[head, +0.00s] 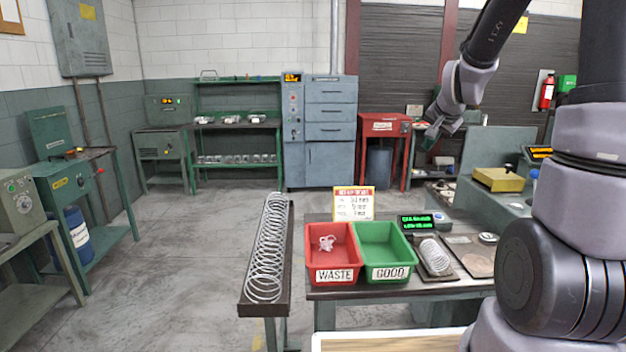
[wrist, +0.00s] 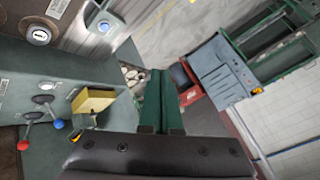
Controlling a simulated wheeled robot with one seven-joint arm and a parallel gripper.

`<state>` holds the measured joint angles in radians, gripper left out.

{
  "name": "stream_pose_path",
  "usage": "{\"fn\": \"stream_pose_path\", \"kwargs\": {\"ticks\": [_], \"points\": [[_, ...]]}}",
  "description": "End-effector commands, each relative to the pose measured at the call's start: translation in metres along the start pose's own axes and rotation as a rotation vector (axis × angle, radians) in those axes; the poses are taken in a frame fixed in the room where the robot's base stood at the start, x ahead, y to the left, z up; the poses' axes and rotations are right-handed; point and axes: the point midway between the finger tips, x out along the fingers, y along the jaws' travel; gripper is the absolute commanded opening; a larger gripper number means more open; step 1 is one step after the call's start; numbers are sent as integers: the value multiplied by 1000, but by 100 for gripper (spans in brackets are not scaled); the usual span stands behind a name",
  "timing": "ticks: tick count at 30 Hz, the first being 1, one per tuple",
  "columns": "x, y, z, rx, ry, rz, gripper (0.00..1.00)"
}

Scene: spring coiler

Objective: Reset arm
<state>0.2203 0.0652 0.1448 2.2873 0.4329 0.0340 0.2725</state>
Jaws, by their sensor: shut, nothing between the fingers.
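My gripper (head: 432,130) is raised in the upper right of the head view, above and beyond the work table. In the wrist view its two green fingers (wrist: 161,102) lie close together, shut and empty. My arm runs down the right side of the head view, folded and in the air. The gripper touches nothing that I can see.
A table at the centre holds a red WASTE bin (head: 335,274) with a pale tangle, a green GOOD bin (head: 389,273) and a spring on a pad. A long spring (head: 266,250) lies on a narrow stand. Right stands a machine with a yellow block (head: 498,179).

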Motion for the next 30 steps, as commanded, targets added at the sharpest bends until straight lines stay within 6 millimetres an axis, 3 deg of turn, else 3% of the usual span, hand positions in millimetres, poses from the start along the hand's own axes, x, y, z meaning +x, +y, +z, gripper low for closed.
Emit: {"fn": "stream_pose_path", "kwargs": {"ticks": [1,7,12,15,21,30], "points": [[-29,-9,6,-35,-12,-18,0],[-124,-15,43,-162,-90,-53,0],[-197,-1,81,-258,-150,-72,0],[-231,13,101,-302,-182,-80,0],[-268,35,128,-350,-223,-87,0],[-274,41,134,-360,-234,-85,0]]}}
